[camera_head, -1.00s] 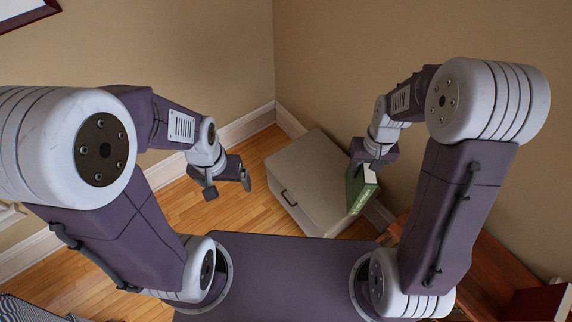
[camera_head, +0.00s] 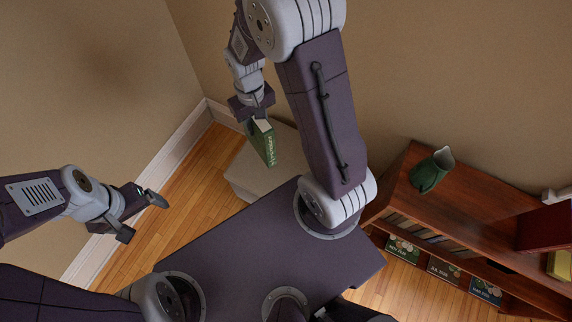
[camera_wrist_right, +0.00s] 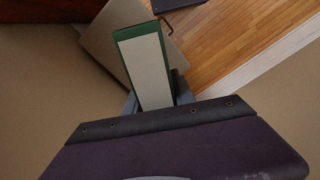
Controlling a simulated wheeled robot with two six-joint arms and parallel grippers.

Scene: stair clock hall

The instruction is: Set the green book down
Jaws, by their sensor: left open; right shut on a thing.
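The green book (camera_head: 266,144) hangs upright from my right gripper (camera_head: 256,118), which is shut on it. In the head view it is in front of the low beige cabinet; I cannot tell whether it touches the cabinet. The right wrist view shows the book's pale page edge (camera_wrist_right: 145,72) between green covers, with the gripper (camera_wrist_right: 158,100) around its near end, partly hidden by my wrist. My left gripper (camera_head: 138,213) is open and empty over the wooden floor at the left.
The beige cabinet (camera_head: 246,178) stands near the wall corner, partly hidden by my body. At right is a reddish wooden bookcase (camera_head: 470,215) with a green jug (camera_head: 432,170) on top and several boxes or books (camera_head: 403,249) below. Floor (camera_head: 180,190) is clear at left.

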